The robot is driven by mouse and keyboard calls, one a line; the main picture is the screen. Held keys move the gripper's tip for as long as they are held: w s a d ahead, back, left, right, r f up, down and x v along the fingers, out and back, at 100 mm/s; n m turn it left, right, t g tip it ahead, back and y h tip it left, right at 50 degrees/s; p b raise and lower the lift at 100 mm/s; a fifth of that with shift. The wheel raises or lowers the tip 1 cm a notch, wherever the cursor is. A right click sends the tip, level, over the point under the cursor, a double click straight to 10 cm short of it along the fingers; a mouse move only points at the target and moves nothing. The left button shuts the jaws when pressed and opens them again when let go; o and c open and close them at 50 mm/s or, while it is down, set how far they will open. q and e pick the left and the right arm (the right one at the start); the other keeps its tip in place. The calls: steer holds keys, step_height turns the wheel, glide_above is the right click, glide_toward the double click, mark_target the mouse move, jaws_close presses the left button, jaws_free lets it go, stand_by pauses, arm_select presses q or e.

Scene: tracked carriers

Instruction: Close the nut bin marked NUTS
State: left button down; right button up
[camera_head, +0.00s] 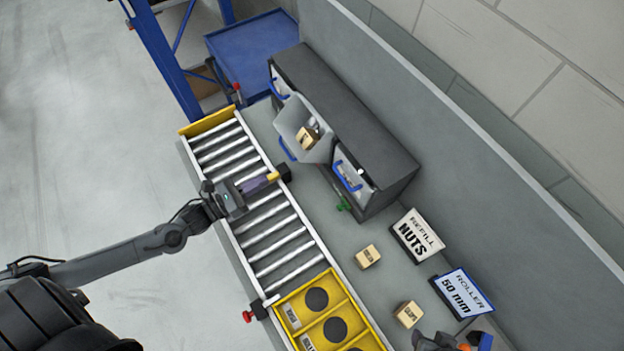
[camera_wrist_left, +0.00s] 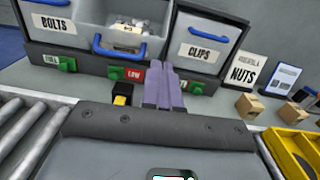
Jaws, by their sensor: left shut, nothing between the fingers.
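The middle bin (camera_head: 289,119) of the dark cabinet is tipped out and open, with a small tan box (camera_head: 307,137) inside. In the left wrist view this open bin (camera_wrist_left: 97,38) has a blue handle across its front, and small grey parts and a box show in it. Its own name label cannot be read; it sits between bins labelled BOLTS (camera_wrist_left: 54,23) and CLIPS (camera_wrist_left: 198,52). My left gripper (camera_head: 264,182) is shut and empty, over the roller conveyor, in front of and apart from the open bin. Its purple fingers (camera_wrist_left: 165,88) point toward the cabinet. My right gripper is not seen.
A black and yellow fixture (camera_wrist_left: 122,95) stands just left of the fingers. A REFILL NUTS card (camera_head: 417,236) and a ROLLER 50 mm card (camera_head: 462,293) stand on the bench. Small boxes (camera_head: 367,256) lie nearby. A yellow tray (camera_head: 352,294) sits on the conveyor (camera_head: 273,238).

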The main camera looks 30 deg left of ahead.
arm_select(q)
steer(key=f, duration=0.1)
glide_toward(300, 158)
steer(key=x, duration=0.5)
steer(key=shift+a+f, duration=0.2)
steer(key=shift+f, duration=0.05)
steer(key=shift+w+d+f, duration=0.1)
steer(key=shift+w+d, duration=0.15)
steer(key=shift+w, duration=0.2)
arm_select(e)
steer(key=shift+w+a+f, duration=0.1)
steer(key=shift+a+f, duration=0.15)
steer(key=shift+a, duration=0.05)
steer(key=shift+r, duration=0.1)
